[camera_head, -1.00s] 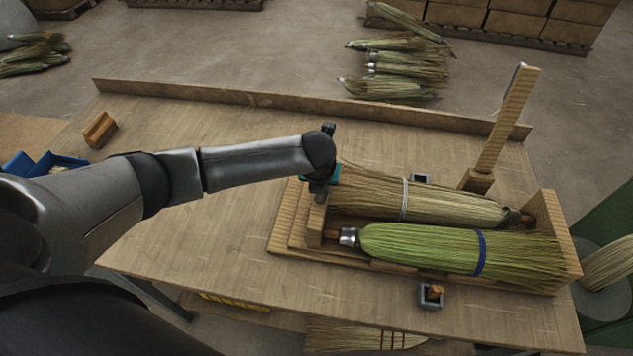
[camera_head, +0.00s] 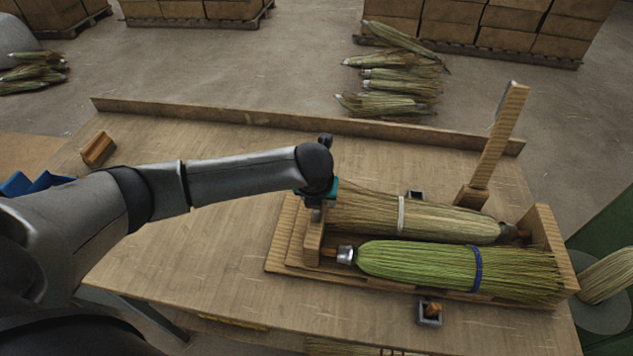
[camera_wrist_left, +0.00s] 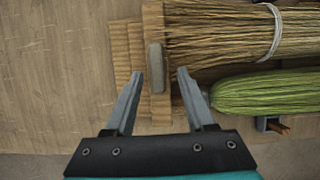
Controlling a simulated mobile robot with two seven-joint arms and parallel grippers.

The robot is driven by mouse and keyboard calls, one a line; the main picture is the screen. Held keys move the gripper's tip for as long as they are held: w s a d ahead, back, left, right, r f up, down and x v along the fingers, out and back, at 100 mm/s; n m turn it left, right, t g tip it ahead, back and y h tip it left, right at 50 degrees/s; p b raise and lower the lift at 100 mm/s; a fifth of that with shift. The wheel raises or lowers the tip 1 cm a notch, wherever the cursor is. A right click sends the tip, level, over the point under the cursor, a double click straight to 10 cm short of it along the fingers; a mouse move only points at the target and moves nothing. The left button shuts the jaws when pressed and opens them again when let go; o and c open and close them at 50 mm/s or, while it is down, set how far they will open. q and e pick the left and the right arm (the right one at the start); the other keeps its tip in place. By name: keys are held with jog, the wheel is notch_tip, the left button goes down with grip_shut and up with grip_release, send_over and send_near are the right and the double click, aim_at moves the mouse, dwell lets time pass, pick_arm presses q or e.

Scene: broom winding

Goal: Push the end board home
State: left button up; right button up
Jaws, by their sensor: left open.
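The end board (camera_head: 313,243) is an upright light wooden board across the left end of a wooden tray (camera_head: 284,236). In the left wrist view the end board (camera_wrist_left: 156,105) shows from above, with a grey strip on its top edge. My left gripper (camera_head: 316,207) is above the end board in the head view. In the left wrist view my left gripper (camera_wrist_left: 160,80) is open, one finger on each side of the board; contact cannot be told. Inside the tray lie a tan broom (camera_head: 430,220) and a green broom (camera_head: 415,264), right of the board. My right gripper is not in view.
A wooden post (camera_head: 495,140) leans up behind the tray. Small grey holders with wooden pieces sit behind and in front (camera_head: 429,313) of it. A wooden block (camera_head: 98,149) lies at the bench's left. The bench (camera_head: 200,250) left of the tray is clear.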

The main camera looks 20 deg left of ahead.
pick_arm(q)
jog(key=p+v, duration=0.1)
jog(key=v, duration=1)
jog(key=shift+r, duration=0.25)
jog(key=shift+s+d+f, duration=0.1)
jog(key=shift+s, duration=0.1)
